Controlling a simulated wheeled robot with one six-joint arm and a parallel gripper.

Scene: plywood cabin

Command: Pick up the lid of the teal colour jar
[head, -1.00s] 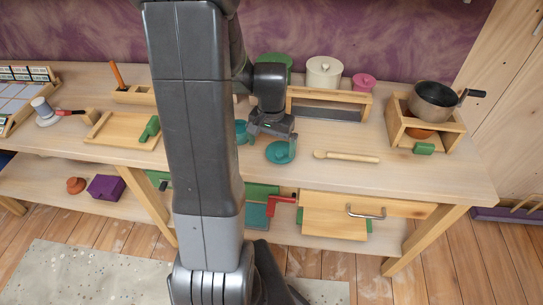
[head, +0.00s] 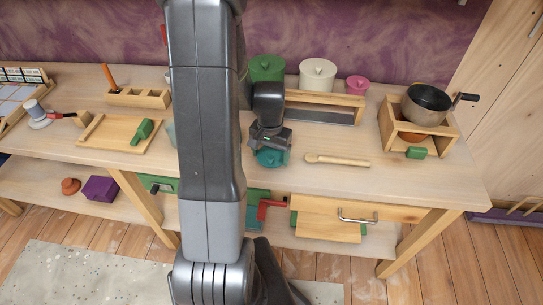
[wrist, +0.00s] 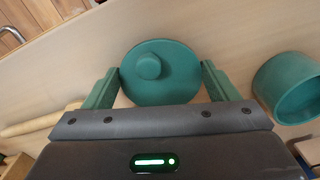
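The teal lid (wrist: 160,80) is a round disc with a knob in its centre. It lies on the workbench, apart from the jar. In the wrist view it sits between the two fingers of my gripper (wrist: 159,70), with a finger at either side; I cannot tell whether they touch it. My gripper is open. In the head view my gripper (head: 270,143) is right above the lid (head: 272,158) and partly covers it. The teal jar (wrist: 288,88) is open-topped, to the right of the lid in the wrist view.
A wooden stick (head: 337,160) lies right of the lid. Behind stand a green jar (head: 267,68), a cream jar (head: 317,74) and a pink jar (head: 357,84), with a wooden rack (head: 325,97) in front. A pot (head: 426,103) stands on a wooden box at right. Bench front is clear.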

